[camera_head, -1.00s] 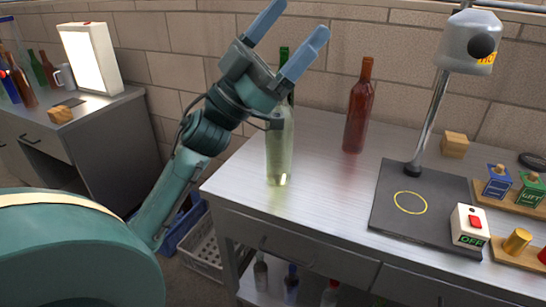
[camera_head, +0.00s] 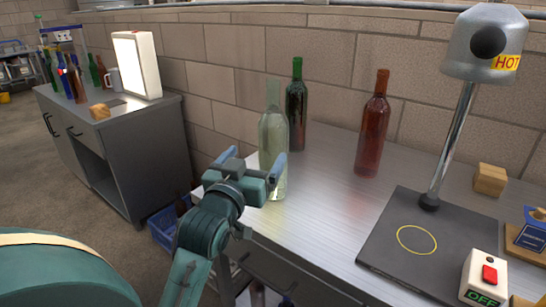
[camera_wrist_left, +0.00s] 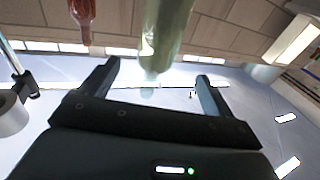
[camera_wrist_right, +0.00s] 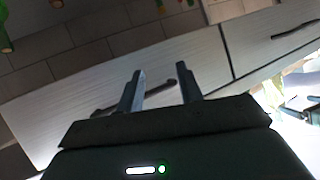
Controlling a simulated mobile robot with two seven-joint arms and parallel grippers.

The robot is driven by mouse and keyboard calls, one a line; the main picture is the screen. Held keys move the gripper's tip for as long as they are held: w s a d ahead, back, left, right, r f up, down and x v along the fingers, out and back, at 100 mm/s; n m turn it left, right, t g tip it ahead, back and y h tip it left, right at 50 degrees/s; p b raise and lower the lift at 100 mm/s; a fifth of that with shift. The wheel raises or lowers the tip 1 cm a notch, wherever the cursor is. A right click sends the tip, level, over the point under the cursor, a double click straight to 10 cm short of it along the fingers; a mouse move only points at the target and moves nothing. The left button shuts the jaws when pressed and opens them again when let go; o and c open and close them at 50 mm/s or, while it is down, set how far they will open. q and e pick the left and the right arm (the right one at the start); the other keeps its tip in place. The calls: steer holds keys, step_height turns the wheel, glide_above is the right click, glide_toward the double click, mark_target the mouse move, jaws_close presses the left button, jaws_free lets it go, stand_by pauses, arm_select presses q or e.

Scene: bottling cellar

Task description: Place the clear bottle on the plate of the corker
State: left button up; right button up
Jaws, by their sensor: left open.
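The clear bottle (camera_head: 273,130), pale greenish glass, stands upright near the left end of the metal workbench. My left gripper (camera_head: 257,154) is open at its lower part, one finger on each side in the picture; contact cannot be told. In the left wrist view the clear bottle (camera_wrist_left: 164,35) shows between and beyond the open fingers. A dark plate (camera_head: 450,238) with a yellow ring lies bare at right, under a post and grey head (camera_head: 478,45) marked HOT; no other corker is recognisable. My right gripper (camera_wrist_right: 160,70) is open and empty before a drawer front.
A dark green bottle (camera_head: 296,105) stands just behind the clear one, and a red-brown bottle (camera_head: 373,125) between it and the plate. A switch box (camera_head: 484,279) marked OFF and a wooden block (camera_head: 490,179) flank the plate. The bench's front middle is clear.

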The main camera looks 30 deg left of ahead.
mark_target(267, 151)
arm_select(q)
steer(key=shift+g, duration=0.4)
steer(key=w, duration=0.2)
steer(key=w+a+f, duration=0.1)
steer(key=w, duration=0.1)
steer(key=w+f, duration=0.1)
steer(key=w, duration=0.1)
steer(key=shift+w+a, duration=0.25)
steer(key=shift+f+x, duration=0.15)
steer(key=shift+x, duration=1.4)
steer(key=shift+f+x, duration=0.15)
steer(key=shift+x, duration=1.35)
steer(key=shift+d, duration=0.15)
jaws_close()
steer(key=shift+r, duration=0.25)
